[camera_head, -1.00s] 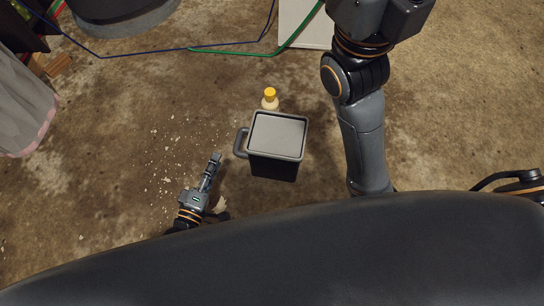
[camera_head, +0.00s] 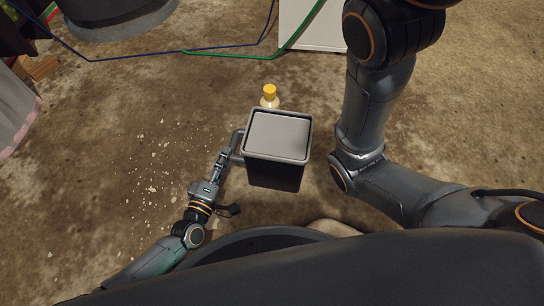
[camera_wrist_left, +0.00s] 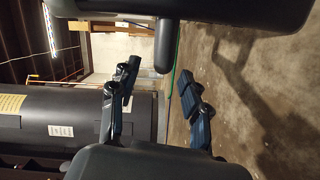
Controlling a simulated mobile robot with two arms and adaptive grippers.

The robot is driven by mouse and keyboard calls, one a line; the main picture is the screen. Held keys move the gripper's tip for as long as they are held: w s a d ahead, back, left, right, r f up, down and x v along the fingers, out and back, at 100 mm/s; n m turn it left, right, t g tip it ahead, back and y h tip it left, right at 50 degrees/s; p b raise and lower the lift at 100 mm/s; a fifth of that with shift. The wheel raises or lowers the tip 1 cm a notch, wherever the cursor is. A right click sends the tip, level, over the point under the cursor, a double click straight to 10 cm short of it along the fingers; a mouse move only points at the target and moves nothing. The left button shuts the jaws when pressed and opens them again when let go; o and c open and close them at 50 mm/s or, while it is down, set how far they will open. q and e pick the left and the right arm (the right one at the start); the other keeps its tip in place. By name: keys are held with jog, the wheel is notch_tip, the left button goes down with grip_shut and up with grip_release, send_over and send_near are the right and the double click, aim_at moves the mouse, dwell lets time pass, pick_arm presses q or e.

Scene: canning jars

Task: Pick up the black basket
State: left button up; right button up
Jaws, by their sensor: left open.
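The black basket (camera_head: 274,173) stands upright on the floor in the middle of the head view, with a grey top and a loop handle (camera_head: 236,143) on its left side. My left gripper (camera_head: 226,157) is open at this handle, reaching up from the lower left. In the left wrist view, my gripper's two fingers (camera_wrist_left: 158,78) are apart, and a dark bar that looks like the handle (camera_wrist_left: 166,46) lies just ahead, in line with the gap. Contact cannot be told. My right arm crosses the right side, but its gripper is out of view.
A bottle with a yellow cap (camera_head: 269,92) stands right behind the basket. A blue cable (camera_head: 150,56) and a green hose (camera_head: 235,55) run behind, near a white box (camera_head: 312,25). Pale crumbs (camera_head: 152,188) lie on the floor at the left. The floor between is clear.

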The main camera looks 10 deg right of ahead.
aim_at(233, 144)
pick_arm(q)
jog(key=b+x, duration=0.1)
jog(key=x, duration=0.1)
jog(key=b+x, duration=0.2)
jog(key=shift+w+d+f, duration=0.15)
jog(key=shift+d+f, duration=0.1)
jog(key=shift+d, duration=0.2)
jog(key=shift+w+d+r, duration=0.1)
jog(key=shift+w+d, duration=0.15)
jog(key=shift+w, duration=0.15)
jog(key=shift+r, duration=0.1)
grip_shut()
